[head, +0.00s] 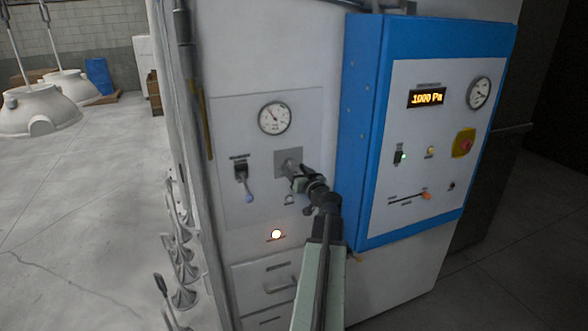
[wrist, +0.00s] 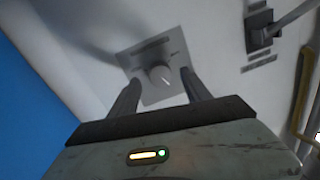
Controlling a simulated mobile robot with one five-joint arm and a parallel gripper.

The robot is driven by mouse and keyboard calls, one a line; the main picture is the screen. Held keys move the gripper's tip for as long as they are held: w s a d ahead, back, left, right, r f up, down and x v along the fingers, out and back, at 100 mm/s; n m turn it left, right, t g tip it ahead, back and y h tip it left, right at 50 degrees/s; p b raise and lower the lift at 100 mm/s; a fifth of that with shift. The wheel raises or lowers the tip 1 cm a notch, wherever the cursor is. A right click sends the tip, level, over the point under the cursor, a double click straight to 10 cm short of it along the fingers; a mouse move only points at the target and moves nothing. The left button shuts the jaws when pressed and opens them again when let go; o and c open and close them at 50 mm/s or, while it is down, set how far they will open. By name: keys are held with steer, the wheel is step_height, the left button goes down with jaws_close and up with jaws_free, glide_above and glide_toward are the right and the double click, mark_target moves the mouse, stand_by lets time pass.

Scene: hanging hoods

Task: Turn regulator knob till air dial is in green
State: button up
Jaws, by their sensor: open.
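The air dial (head: 275,118) is a round white gauge on the pale panel, above the regulator. Its needle points to the upper left in the head view; I cannot make out a green band. The regulator knob (wrist: 160,76) is a small round grey knob with a pale mark, on a square grey plate (wrist: 152,96). In the head view the plate (head: 287,156) shows, but my gripper (head: 290,178) covers most of the knob. In the wrist view my gripper (wrist: 159,88) is open, with a finger on each side of the knob. I cannot tell whether they touch it.
A lever switch (head: 242,178) is left of the regulator, and it shows in the wrist view (wrist: 262,30). A blue control box (head: 362,130) juts out on the right. White hoods (head: 40,108) stand on open floor at far left.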

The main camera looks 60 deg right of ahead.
steer(key=shift+x, duration=0.85)
jaws_close()
